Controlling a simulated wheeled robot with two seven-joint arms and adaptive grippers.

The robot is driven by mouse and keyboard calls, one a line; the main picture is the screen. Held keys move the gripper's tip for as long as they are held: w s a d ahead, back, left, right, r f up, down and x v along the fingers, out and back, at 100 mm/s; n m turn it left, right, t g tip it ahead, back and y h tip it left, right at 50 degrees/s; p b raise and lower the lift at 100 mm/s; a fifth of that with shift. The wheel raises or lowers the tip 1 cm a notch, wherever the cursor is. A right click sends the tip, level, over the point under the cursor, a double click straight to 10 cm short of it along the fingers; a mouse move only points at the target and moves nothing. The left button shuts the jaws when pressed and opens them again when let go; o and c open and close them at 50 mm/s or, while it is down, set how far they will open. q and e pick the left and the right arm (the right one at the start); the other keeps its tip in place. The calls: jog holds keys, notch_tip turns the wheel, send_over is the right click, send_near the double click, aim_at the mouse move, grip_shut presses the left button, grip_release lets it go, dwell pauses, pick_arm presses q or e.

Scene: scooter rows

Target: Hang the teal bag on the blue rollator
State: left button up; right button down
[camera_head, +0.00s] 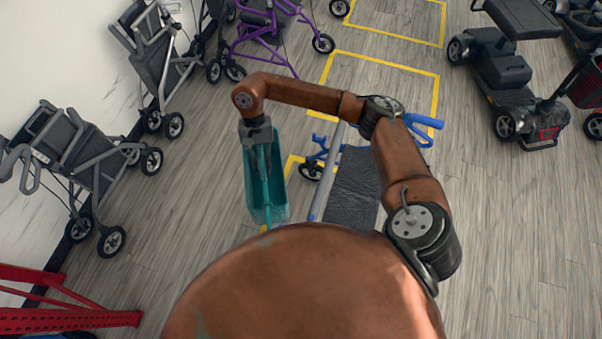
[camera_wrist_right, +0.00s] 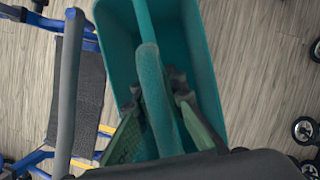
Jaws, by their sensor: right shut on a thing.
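The teal bag (camera_head: 269,205) is an open-topped box with a strap handle. It hangs in the air from my right gripper (camera_head: 261,158), left of the blue rollator. In the right wrist view the gripper's fingers (camera_wrist_right: 157,108) are shut on the handle of the bag (camera_wrist_right: 204,62). The blue rollator (camera_head: 427,123) has a blue frame, a grey bar and a dark seat. My right arm hides much of it. The rollator's grey bar (camera_wrist_right: 68,95) stands left of the bag in the right wrist view, with a gap between. My left gripper is not in view.
Grey rollators (camera_head: 80,165) stand along the left wall, and a purple rollator (camera_head: 268,25) stands at the back. A mobility scooter (camera_head: 505,75) is at the upper right. Yellow floor outlines (camera_head: 437,90) mark bays. A red rack (camera_head: 70,319) is at the lower left. Open floor lies left of the bag.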

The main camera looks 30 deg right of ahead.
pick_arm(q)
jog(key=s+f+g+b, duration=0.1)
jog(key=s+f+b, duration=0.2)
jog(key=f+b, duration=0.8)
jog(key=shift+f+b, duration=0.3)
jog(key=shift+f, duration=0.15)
pick_arm(e)
jog(key=d+f+m, duration=0.1)
jog(key=d+f, duration=0.4)
jog(key=f, duration=0.4)
jog(key=w+d+f+m+t+y, duration=0.1)
jog(key=d+f+m, duration=0.1)
jog(key=d+f, duration=0.4)
jog(key=w+d+f+m, duration=0.1)
jog(key=d+f, duration=0.4)
jog(key=f, duration=0.7)
jog(key=shift+w+d+f+m+y, duration=0.2)
jog(key=shift+d+f+m+y, duration=0.15)
jog(key=shift+m, duration=0.25)
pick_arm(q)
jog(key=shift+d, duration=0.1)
pick_arm(e)
jog(key=shift+a, duration=0.1)
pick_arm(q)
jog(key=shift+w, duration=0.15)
pick_arm(e)
jog(key=shift+f, duration=0.2)
